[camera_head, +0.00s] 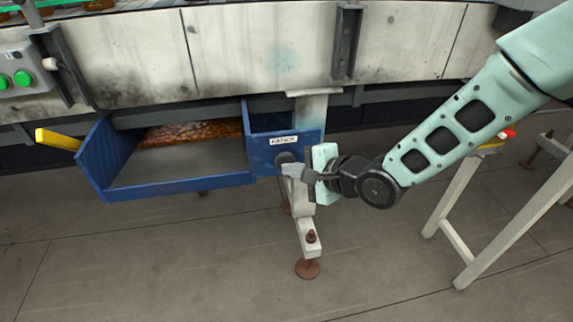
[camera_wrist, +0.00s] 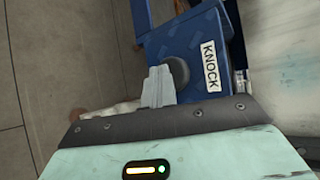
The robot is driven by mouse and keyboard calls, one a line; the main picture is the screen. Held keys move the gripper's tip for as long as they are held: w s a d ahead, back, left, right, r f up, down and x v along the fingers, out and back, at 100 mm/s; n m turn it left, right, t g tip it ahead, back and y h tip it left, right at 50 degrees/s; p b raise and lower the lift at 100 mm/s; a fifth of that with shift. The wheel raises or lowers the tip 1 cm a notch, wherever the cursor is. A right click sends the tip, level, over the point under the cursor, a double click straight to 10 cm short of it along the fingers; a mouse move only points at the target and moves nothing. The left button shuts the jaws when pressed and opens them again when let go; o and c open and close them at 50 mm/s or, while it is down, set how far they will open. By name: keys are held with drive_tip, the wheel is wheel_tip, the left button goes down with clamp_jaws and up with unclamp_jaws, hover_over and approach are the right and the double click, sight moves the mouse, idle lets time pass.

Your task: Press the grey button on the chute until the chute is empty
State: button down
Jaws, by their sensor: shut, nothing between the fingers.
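The blue chute (camera_head: 152,188) hangs under the conveyor frame at the left of the head view. Many small amber-brown pieces (camera_head: 190,132) lie at its back, and the front part of its floor is bare grey. The round grey button (camera_head: 286,157) is on the chute's right front panel, under a white label; in the wrist view the button (camera_wrist: 179,71) is beside the label reading KNOCK (camera_wrist: 211,66). My gripper (camera_head: 288,171) is shut and empty. Its fingertips (camera_wrist: 160,72) are right at the button's edge; I cannot tell whether they touch it.
A yellow handle (camera_head: 58,139) sticks out at the chute's left. A control box with green buttons (camera_head: 22,77) is at far left. A pale support leg with a rusty foot (camera_head: 307,267) stands below my gripper. A pale stand (camera_head: 455,205) is at right. The front floor is clear.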

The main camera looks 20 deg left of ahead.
drive_tip(key=shift+w+a, duration=0.1)
drive_tip(key=shift+w, duration=0.1)
idle(0.5)
drive_tip(key=shift+s+d, duration=0.35)
drive_tip(key=shift+s, duration=0.2)
drive_tip(key=shift+s+d, duration=0.35)
drive_tip(key=shift+s, duration=0.2)
drive_tip(key=shift+s+d+p, duration=0.15)
drive_tip(key=shift+s+d, duration=0.3)
drive_tip(key=shift+s, duration=0.25)
drive_tip(key=shift+s+d+p, duration=0.15)
drive_tip(key=shift+s+d, duration=0.25)
drive_tip(key=shift+s, duration=0.35)
drive_tip(key=shift+s+d+p, duration=0.15)
drive_tip(key=shift+s+d, duration=0.3)
drive_tip(key=shift+s, duration=0.25)
